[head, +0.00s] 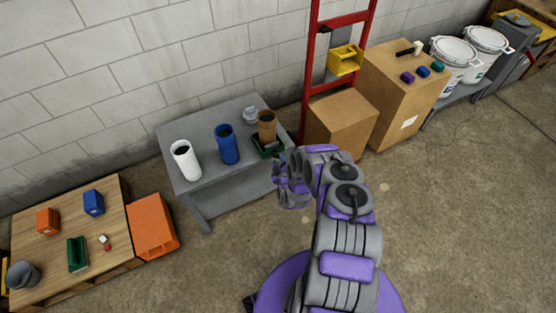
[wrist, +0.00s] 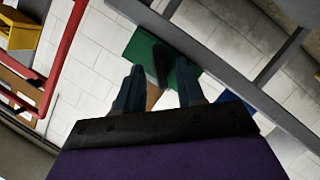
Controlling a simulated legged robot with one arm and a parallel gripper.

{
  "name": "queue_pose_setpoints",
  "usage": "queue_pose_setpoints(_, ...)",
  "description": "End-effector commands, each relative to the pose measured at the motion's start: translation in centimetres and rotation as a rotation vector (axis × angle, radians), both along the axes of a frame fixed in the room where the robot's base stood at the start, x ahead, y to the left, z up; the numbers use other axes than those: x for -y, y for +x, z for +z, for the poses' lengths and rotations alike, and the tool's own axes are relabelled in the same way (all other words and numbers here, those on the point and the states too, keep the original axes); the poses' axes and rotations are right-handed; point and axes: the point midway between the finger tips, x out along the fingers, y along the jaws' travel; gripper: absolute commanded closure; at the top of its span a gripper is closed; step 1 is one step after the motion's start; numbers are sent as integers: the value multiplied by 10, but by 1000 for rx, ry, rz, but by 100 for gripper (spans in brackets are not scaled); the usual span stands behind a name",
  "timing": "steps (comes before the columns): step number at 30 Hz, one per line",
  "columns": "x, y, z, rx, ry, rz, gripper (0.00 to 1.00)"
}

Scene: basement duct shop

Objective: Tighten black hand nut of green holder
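The green holder (head: 266,151) sits at the right end of the grey table, with a brown cylinder (head: 267,126) standing at it. In the wrist view the green holder (wrist: 183,80) fills the space just beyond my fingers. A dark elongated part, probably the black hand nut (wrist: 160,62), shows against the green between and beyond the fingertips. My gripper (head: 279,172) is at the table's right front corner, close to the holder. In the wrist view my gripper (wrist: 158,82) has its two fingers apart with nothing clearly between them. The nut is not distinguishable in the head view.
On the grey table (head: 206,188) stand a blue cylinder (head: 228,145), a white cylinder (head: 186,160) and a small grey item (head: 250,115). A red ladder-like frame (head: 308,75) and cardboard box (head: 341,122) stand to the right. A wooden table (head: 75,215) is left. The floor in front is clear.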

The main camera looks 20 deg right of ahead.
Motion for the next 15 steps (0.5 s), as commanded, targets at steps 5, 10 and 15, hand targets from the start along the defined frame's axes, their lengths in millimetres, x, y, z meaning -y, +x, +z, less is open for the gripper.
queue_pose_setpoints(5,4,17,-6,1,0,-1,62)
queue_pose_setpoints(10,7,24,-7,2,0,-1,62)
queue_pose_setpoints(15,7,26,-7,2,1,0,62)
